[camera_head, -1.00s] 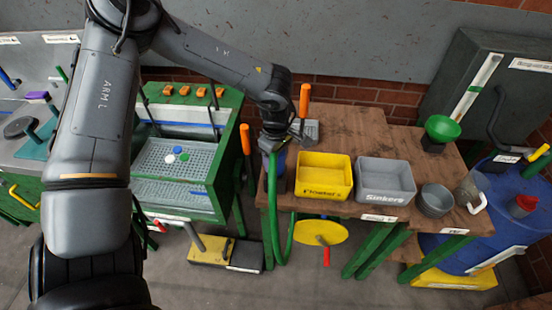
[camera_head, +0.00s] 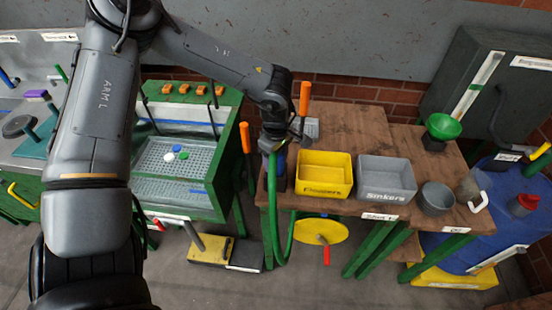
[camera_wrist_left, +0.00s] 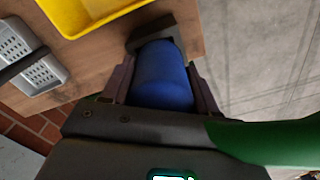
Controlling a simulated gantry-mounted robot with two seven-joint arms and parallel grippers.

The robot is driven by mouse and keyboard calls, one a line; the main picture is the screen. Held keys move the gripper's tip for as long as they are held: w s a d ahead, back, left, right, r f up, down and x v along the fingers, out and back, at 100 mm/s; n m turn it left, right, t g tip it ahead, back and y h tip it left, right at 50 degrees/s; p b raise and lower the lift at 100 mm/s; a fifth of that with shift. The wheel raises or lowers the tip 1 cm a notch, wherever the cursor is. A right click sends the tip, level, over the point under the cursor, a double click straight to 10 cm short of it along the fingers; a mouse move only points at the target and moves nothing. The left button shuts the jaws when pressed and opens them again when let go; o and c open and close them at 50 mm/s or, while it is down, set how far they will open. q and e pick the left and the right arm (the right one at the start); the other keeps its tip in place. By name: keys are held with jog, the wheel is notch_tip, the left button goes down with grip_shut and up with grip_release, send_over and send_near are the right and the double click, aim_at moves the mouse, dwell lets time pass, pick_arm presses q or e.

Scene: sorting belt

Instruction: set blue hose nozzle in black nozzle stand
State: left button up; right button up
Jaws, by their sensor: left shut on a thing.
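The blue hose nozzle (camera_wrist_left: 162,78) is gripped between the two dark fingers of my left gripper (camera_wrist_left: 162,88) in the left wrist view. Its far end meets the black nozzle stand (camera_wrist_left: 178,34), a dark bracket at the table edge; I cannot tell whether it is inside the stand or just over it. The nozzle is mostly hidden there. The green hose (camera_head: 275,215) hangs from it. My right gripper is out of view.
A yellow bin (camera_head: 323,190) stands close right of the stand, with a grey bin (camera_head: 390,195) beyond it. A grey tool with an orange handle (camera_head: 305,99) is behind. A green cart (camera_head: 225,180) stands to the left.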

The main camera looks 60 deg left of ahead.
pick_arm(q)
jog(key=shift+f, duration=0.15)
jog(key=o, duration=1)
jog(key=shift+c, duration=0.2)
notch_tip(320, 180, up, 11)
jog(key=shift+f+p, duration=0.1)
jog(key=shift+p, duration=0.9)
